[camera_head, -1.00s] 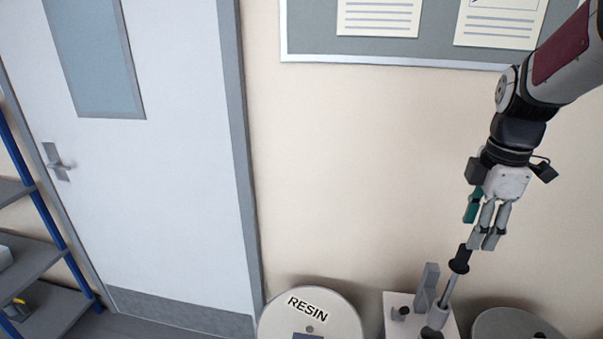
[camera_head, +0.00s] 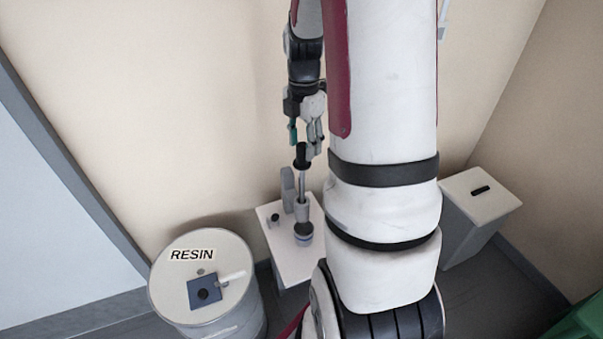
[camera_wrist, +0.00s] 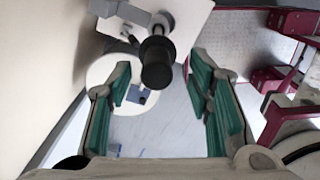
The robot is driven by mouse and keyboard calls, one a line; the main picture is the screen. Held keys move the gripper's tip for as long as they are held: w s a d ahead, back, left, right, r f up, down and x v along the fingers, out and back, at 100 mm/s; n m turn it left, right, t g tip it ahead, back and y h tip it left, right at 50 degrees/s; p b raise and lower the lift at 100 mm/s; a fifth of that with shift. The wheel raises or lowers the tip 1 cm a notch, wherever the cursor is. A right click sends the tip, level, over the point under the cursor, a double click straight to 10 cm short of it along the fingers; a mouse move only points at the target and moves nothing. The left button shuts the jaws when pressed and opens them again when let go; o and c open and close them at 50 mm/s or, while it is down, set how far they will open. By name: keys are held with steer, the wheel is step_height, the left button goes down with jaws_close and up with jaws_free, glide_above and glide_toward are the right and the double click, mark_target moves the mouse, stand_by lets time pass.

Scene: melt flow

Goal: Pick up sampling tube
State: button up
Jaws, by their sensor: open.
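The sampling tube (camera_head: 303,159) is a slim grey metal rod with a black handle and collar. It stands nearly upright in a grey holder on a small white-topped stand (camera_head: 284,262). My gripper (camera_head: 306,143) is open, just above the tube's black handle, with fingers pointing down. In the wrist view, the black handle end (camera_wrist: 156,63) appears ahead, between the lines of the two green-padded fingers of my gripper (camera_wrist: 160,88). The fingers are not closed on it. The handle hides most of the rod there.
A drum labelled RESIN (camera_head: 170,280) stands left of the stand, with a blue square fitting (camera_head: 193,288) on its lid. A pale bin with a black slot (camera_head: 460,210) is at right. Wall lies close behind. A green object (camera_head: 572,325) sits at lower right.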

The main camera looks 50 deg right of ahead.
mark_target(302, 158)
steer(key=shift+w+f, duration=0.1)
steer(key=shift+f, duration=2.5)
jaws_close()
